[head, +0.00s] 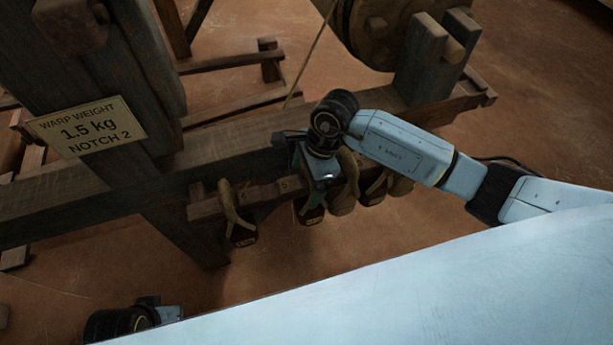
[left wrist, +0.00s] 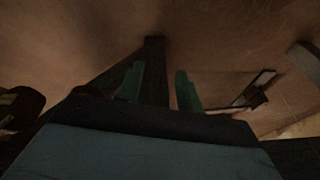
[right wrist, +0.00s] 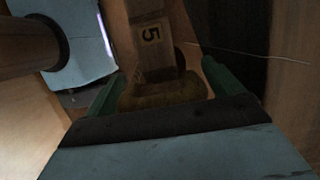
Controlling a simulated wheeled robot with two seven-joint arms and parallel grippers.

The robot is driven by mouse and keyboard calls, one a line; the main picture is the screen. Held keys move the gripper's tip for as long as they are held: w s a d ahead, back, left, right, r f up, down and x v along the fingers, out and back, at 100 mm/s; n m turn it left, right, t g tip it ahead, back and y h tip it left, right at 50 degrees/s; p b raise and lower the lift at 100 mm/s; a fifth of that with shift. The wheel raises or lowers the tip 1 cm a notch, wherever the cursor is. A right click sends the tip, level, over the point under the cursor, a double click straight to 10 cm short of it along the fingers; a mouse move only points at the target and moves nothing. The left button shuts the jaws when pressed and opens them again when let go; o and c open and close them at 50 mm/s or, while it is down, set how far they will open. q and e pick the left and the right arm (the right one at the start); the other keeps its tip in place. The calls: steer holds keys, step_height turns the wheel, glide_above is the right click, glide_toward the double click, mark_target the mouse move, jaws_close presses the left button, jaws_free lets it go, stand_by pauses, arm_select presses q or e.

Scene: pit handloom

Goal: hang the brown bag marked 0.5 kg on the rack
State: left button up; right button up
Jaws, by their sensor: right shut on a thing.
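The wooden rack (head: 205,208) is a rail below the long beam, with several bags along it. My right gripper (head: 312,192) is at the rail, pointing down. In the right wrist view its green fingers (right wrist: 162,88) are closed around a brown bag's olive-brown upper part (right wrist: 160,96), right by the rail block marked 5 (right wrist: 151,34). The bag's dark lower part (head: 311,214) shows below the gripper; I cannot read its mark or tell whether it hangs on a peg. My left gripper (left wrist: 158,88) has its fingers apart and empty, over the floor.
A dark bag with a pale strap (head: 240,232) hangs at the rail's left end. Other brown bags (head: 343,201) crowd just right of my right gripper. A sign (head: 88,127) reads warp weight 1.5 kg, notch 2. A taut cord (head: 309,58) rises behind.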

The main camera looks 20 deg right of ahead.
steer(key=shift+f, duration=0.1)
steer(key=o, duration=1.5)
